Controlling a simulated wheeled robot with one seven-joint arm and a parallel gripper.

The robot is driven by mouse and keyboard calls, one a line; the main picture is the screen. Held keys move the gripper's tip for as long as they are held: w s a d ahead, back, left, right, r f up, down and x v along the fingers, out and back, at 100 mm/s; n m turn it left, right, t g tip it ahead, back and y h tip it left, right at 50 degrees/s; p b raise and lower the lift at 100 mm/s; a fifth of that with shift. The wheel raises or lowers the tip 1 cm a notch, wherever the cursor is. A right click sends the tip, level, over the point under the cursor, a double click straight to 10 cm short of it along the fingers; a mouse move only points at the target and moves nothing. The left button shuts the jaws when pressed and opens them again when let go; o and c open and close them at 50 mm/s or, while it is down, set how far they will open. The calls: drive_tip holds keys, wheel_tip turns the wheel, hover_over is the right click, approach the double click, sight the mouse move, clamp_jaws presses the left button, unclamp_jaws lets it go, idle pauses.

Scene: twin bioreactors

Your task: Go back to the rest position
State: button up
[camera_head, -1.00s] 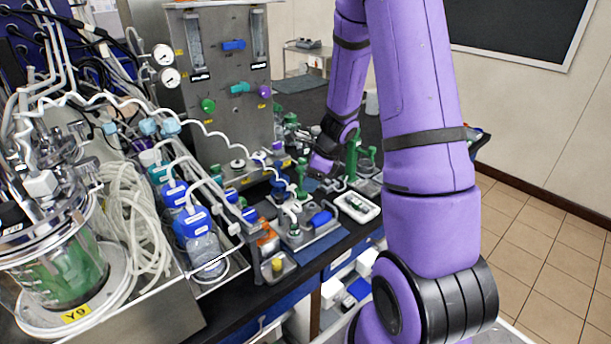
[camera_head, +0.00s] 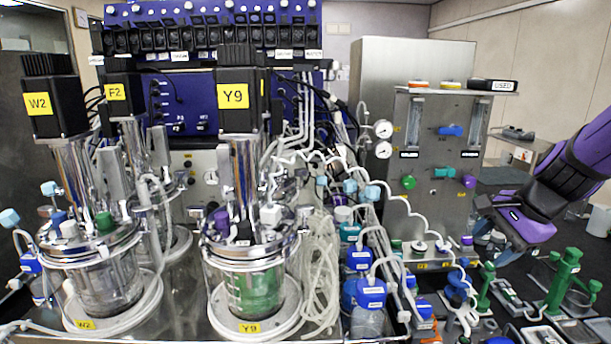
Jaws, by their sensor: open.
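My gripper (camera_head: 490,232) is at the right of the head view, at the lower end of my purple arm. It is open, and I see nothing held in it. It hangs above the bench, in front of the lower right part of the steel panel cabinet (camera_head: 440,105) and left of a green stand (camera_head: 562,282). Its fingers are dark and partly blend with the background.
Glass bioreactor vessels labelled Y9 (camera_head: 262,290) and W2 (camera_head: 105,285) stand at left and centre. Blue-capped bottles (camera_head: 371,292), tubing (camera_head: 320,275) and small trays crowd the bench to the right. A pale wall (camera_head: 550,60) is behind.

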drive_tip(key=s+a+r+n+h, duration=0.1)
drive_tip(key=s+a+r+n, duration=0.1)
drive_tip(key=s+r+n, duration=0.3)
drive_tip(key=s+a+r+n+t+h, duration=0.1)
drive_tip(key=s+a+r+n+h, duration=0.1)
drive_tip(key=s+r+n, duration=0.4)
drive_tip(key=shift+s+a+r+n+t, duration=0.35)
drive_tip(key=shift+s+n, duration=1.45)
drive_tip(key=shift+s, duration=1.65)
drive_tip(key=shift+f, duration=0.1)
